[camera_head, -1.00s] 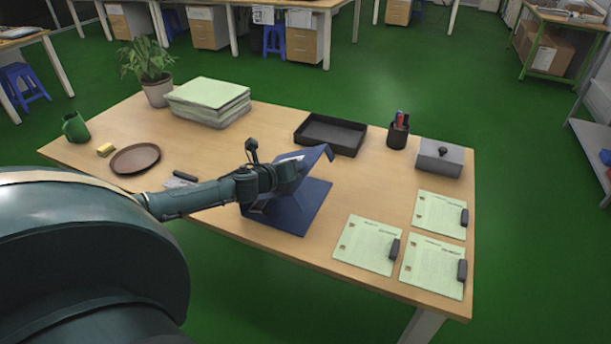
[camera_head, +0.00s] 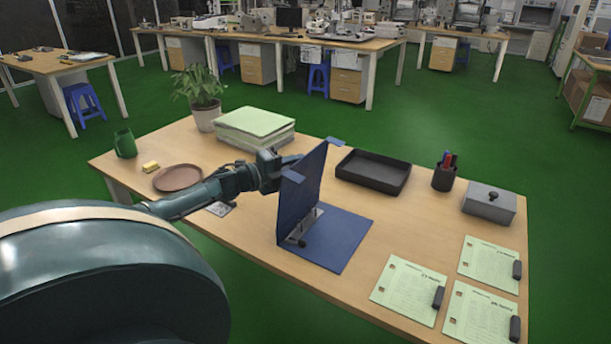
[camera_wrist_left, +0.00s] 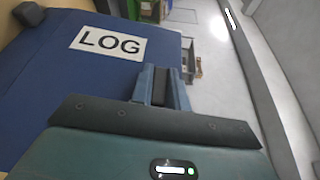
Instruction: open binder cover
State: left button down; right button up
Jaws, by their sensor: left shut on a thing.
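The blue binder (camera_head: 342,240) lies on the wooden desk with its cover (camera_head: 303,187) raised nearly upright at its left side. The metal ring mechanism (camera_head: 302,226) shows at the foot of the cover. My left gripper (camera_head: 287,166) is at the left, outer face of the cover, shut on the cover near its upper part. The cover hides part of the fingers. In the left wrist view, the fingers (camera_wrist_left: 162,88) meet the edge of the blue cover (camera_wrist_left: 60,85), which bears a white LOG label (camera_wrist_left: 107,43). My right gripper is not in view.
A black tray (camera_head: 373,178) and pen cup (camera_head: 444,178) stand behind the binder. A grey box (camera_head: 489,205) and several green sheets (camera_head: 410,287) are at right. A paper stack (camera_head: 255,123), plant (camera_head: 203,92), brown plate (camera_head: 178,178) and green mug (camera_head: 125,144) are at left.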

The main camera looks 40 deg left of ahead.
pick_arm(q)
jog(key=a, duration=0.1)
jog(key=a+n+b, duration=0.1)
jog(key=a+n, duration=0.1)
jog(key=shift+s+a+f+t+b, duration=0.1)
jog(key=shift+s+a+t+b, duration=0.05)
jog(key=shift+s+t+b, duration=0.25)
jog(key=c, duration=1.4)
grip_release()
jog(key=shift+o, duration=0.2)
jog(key=shift+f, duration=0.1)
